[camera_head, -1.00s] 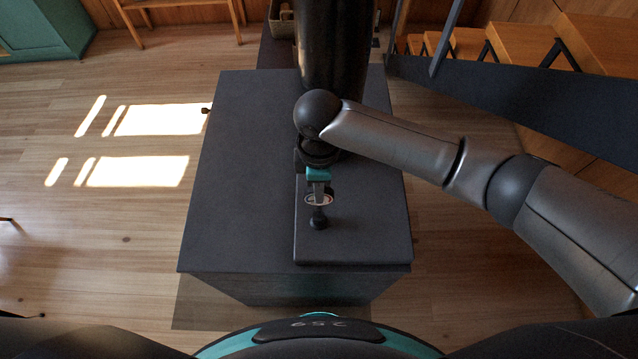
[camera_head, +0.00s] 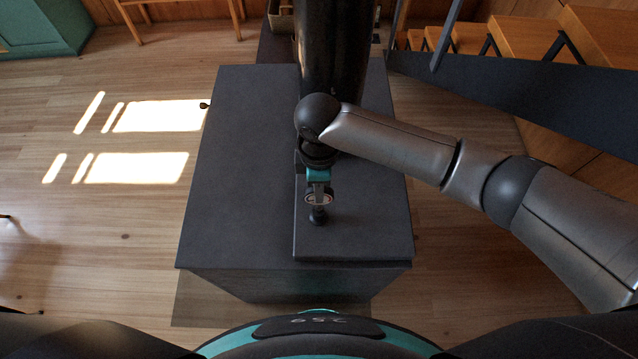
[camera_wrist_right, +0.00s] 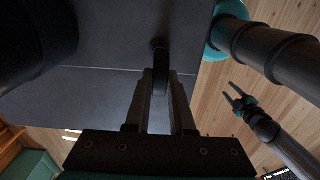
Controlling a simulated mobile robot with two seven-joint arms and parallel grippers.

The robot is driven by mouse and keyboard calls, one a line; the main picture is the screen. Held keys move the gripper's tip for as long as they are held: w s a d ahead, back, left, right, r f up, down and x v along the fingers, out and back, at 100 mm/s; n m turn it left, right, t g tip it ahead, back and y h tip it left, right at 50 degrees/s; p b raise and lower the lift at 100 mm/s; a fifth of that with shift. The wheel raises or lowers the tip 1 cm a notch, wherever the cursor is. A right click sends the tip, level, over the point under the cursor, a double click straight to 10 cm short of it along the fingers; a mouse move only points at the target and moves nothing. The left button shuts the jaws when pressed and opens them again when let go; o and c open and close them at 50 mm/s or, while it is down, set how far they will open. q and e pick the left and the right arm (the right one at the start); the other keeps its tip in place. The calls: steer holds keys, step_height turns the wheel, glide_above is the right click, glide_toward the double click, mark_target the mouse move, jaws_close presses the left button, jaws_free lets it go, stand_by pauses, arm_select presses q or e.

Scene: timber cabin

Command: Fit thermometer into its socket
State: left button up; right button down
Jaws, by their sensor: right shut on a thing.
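The thermometer (camera_head: 318,199) has a small round pale dial with a dark rim. My right gripper (camera_head: 319,188) is shut on it above the dark plate. The dark upright socket (camera_head: 318,217) stands on the plate just in front of the dial. The two nearly meet in the head view, and I cannot tell whether the stem is inside. In the right wrist view the dark thermometer (camera_wrist_right: 160,85) shows edge-on between the fingers. My left gripper (camera_wrist_right: 232,95) is open and empty there, off to the right; it is not seen in the head view.
The raised plate (camera_head: 365,235) lies on the right part of a dark box top (camera_head: 240,170). A thick black pipe (camera_head: 333,50) rises behind my right wrist. The left part of the top is clear. Stairs (camera_head: 520,45) stand at the right.

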steer(key=shift+f+b, duration=0.35)
steer(key=shift+f, duration=0.35)
steer(key=c, duration=0.7)
jaws_free()
steer(key=shift+r, duration=0.1)
step_height(320, 180, up, 15)
steer(key=p, duration=0.1)
